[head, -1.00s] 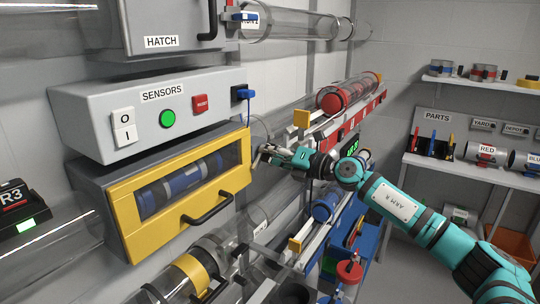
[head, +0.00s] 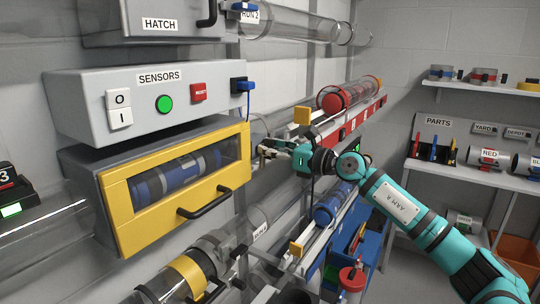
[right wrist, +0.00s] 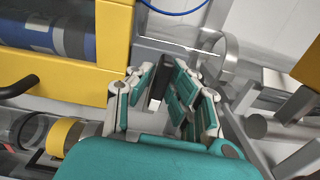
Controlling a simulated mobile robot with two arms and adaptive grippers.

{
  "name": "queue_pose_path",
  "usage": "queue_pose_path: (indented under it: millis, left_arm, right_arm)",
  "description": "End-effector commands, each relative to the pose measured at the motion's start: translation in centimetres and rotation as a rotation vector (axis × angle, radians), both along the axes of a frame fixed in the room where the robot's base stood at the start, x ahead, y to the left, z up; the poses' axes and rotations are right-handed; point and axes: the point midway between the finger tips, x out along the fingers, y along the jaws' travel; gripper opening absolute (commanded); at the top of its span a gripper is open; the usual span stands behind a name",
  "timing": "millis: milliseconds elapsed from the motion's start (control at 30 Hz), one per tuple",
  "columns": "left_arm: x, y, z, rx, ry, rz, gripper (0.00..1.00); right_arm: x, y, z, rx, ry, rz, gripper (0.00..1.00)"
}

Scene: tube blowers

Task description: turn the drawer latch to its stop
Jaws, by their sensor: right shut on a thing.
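The drawer (head: 115,198) has a yellow front frame with a clear window and a black handle (head: 204,203). A blue and grey cylinder (head: 165,182) lies behind the window. My right gripper (head: 262,151) is at the right edge of the yellow frame, reaching in from the right. In the right wrist view, its fingers (right wrist: 160,88) are closed around a small dark bar, the drawer latch (right wrist: 157,88), just beside the yellow frame. The fingers hide much of the latch, so its exact angle is hard to tell. My left gripper is not in view.
The grey SENSORS box (head: 80,110) sits directly above the drawer, with a blue plug (head: 242,86) at its right end. Clear tubes and a yellow-banded tube (head: 188,276) run below. A red rack (head: 350,125) and a blue panel (head: 345,240) stand close around my right arm.

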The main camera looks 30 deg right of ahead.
Motion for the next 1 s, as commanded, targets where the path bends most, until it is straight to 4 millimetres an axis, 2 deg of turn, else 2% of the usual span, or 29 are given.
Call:
queue_pose_path:
  millis: [200, 733, 767, 800, 900, 1000]
  left_arm:
    - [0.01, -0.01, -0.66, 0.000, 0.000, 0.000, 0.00]
    - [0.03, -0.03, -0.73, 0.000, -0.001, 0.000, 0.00]
    - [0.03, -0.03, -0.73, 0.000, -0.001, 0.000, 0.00]
    - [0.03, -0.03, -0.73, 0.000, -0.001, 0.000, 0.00]
    - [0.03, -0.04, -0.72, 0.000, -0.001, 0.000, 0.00]
    - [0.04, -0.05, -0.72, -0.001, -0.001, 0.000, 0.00]
  right_arm:
    - [0.01, 0.08, -0.30, -0.058, -0.030, 0.002, 0.00]
    - [0.01, 0.06, -0.24, -0.078, -0.040, 0.001, 0.00]
    - [0.01, 0.06, -0.24, -0.079, -0.039, 0.001, 0.19]
    - [0.01, 0.06, -0.24, -0.079, -0.039, 0.001, 0.24]
    - [0.01, 0.04, -0.19, -0.077, -0.041, 0.001, 0.36]
    - [0.01, 0.03, -0.13, -0.076, -0.041, 0.001, 0.36]
